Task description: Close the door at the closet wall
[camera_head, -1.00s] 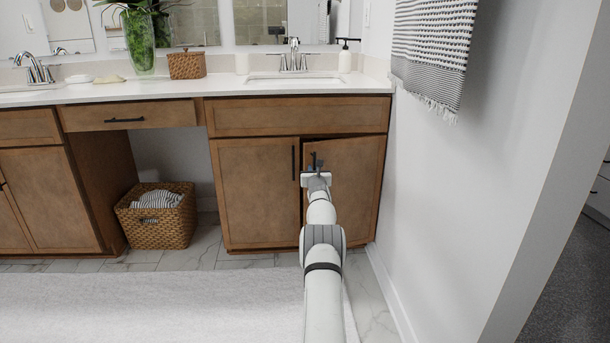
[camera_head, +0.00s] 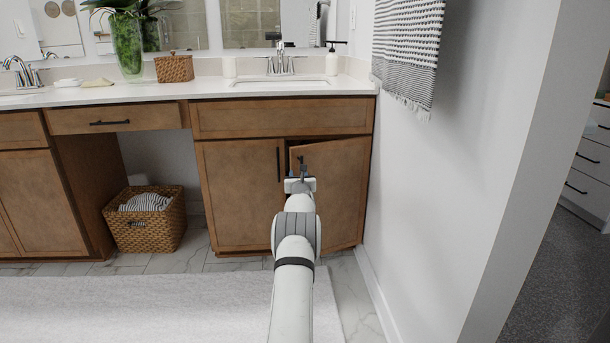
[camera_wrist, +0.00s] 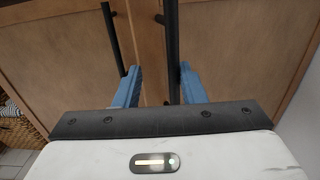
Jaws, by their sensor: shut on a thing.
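The right cabinet door (camera_head: 340,190) under the right sink is brown wood and stands ajar, its left edge swung out from the frame, beside the white wall. The left door (camera_head: 238,195) of the same cabinet looks shut. My gripper (camera_head: 299,168) is at the upper left of the right door. The left door's handle (camera_wrist: 112,38) passes close to the left finger. The handle's lower end is hidden.
The white wall (camera_head: 440,180) with a hanging striped towel (camera_head: 408,50) is close on the right. A wicker basket (camera_head: 147,232) stands in the open space under the counter. A white rug (camera_head: 150,305) covers the floor at left. A doorway shows drawers (camera_head: 590,160) at far right.

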